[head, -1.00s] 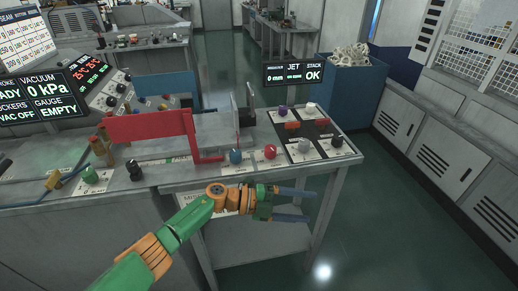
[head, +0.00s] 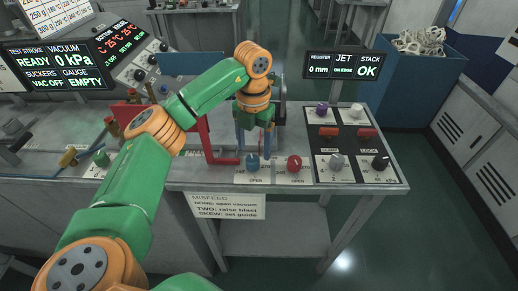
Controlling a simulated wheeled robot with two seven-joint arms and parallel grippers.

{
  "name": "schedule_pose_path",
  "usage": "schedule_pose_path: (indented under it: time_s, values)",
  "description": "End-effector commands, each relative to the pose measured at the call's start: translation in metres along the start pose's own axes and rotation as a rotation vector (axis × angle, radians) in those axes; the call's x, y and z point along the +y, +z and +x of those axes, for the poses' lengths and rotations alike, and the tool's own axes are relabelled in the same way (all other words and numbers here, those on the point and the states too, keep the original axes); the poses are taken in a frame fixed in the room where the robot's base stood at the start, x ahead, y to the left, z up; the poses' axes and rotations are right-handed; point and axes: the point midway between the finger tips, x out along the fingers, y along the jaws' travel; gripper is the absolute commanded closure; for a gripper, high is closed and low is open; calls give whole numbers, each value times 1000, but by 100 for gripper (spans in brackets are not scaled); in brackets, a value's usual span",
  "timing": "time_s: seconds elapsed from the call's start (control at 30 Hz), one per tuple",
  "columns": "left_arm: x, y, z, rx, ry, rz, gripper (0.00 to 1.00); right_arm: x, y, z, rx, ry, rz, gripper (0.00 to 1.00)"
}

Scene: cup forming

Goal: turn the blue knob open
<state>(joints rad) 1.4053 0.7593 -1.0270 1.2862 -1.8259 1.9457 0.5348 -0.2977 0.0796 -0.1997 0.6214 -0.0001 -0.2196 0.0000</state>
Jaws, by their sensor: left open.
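The blue knob (head: 253,162) stands on the front edge of the bench in the head view, on a white label plate with "OPEN" lettering. My left gripper (head: 255,145) points down just above the blue knob, with its dark fingers apart. The fingertips look close to the knob, but I cannot tell whether they touch it. My left arm crosses the view from the lower left and hides part of the bench. My right gripper is not in view.
A red knob (head: 294,163) stands close to the right of the blue one. A dark panel (head: 346,147) with several knobs and switches lies further right. A red guard frame (head: 205,140) rises at the left. A misfeed sign (head: 228,206) hangs below the edge.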

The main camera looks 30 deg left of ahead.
Motion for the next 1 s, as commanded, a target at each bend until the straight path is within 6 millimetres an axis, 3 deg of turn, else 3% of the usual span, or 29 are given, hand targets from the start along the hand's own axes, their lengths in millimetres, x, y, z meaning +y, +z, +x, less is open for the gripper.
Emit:
schedule_pose_path:
  time_s: [0.2,0.47,0.73,1.0]
  values:
    - [-1,0,30,1,-3,0,26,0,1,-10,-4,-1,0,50]
    - [-1,0,35,-1,-5,1,26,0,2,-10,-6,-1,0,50]
    - [-1,0,35,0,-6,2,99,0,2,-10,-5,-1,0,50]
    - [-1,0,34,0,-5,22,100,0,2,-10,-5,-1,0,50]
